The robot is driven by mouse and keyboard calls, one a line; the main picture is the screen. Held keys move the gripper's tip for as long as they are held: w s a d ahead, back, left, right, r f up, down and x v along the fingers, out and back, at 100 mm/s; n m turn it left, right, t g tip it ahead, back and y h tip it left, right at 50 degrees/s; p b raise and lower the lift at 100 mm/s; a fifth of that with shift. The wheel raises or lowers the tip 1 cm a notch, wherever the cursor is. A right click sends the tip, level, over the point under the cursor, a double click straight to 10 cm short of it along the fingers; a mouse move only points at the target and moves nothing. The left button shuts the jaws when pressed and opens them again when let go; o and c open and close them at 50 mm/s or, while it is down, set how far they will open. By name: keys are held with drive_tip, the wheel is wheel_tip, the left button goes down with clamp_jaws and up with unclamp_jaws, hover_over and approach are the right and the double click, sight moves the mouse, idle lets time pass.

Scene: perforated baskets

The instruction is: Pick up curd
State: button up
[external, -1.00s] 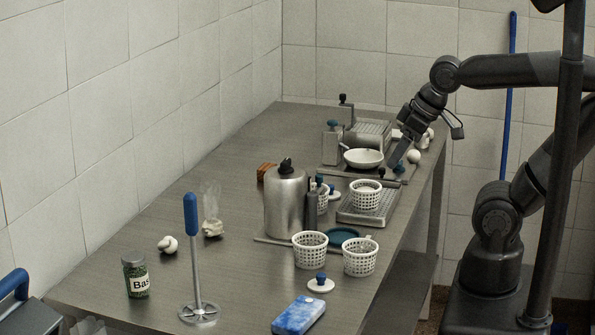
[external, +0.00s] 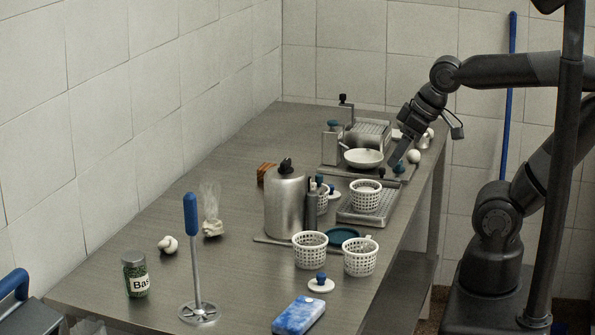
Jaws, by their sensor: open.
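My gripper (external: 394,163) is open at the far right of the table, pointing down beside a shallow white bowl (external: 363,158). A white rounded lump (external: 413,156) lies just right of the fingers. Other white lumps lie at the left of the table: one small lump (external: 168,244) and one (external: 213,229) by a clear bag-like thing. White perforated baskets stand on the table: one (external: 366,196) on a metal tray, two nearer the front (external: 310,251) (external: 360,258). I cannot tell which white thing is the curd. The gripper's fingertips are small and dark here.
A steel canister (external: 286,203) stands mid-table. A blue-handled masher (external: 191,255), a jar of green herbs (external: 135,274), a blue-and-white box (external: 298,315) and a white lid with blue knob (external: 321,284) stand in front. A metal press (external: 367,134) is at the back.

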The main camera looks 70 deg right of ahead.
drive_tip(key=shift+c, duration=0.2)
wheel_tip(320, 180, up, 6)
drive_tip(key=w+r+m, duration=0.2)
drive_tip(key=w+r, duration=0.1)
drive_tip(key=w, duration=1)
drive_tip(key=m, duration=0.4)
hover_over(216, 220)
drive_tip(key=s, duration=0.2)
drive_tip(key=shift+g, duration=0.3)
wheel_tip(216, 220, down, 25)
drive_tip(key=shift+s+f, duration=0.1)
drive_tip(key=shift+s, duration=0.05)
drive_tip(key=shift+x, duration=3.1)
drive_tip(key=shift+s+d, duration=0.1)
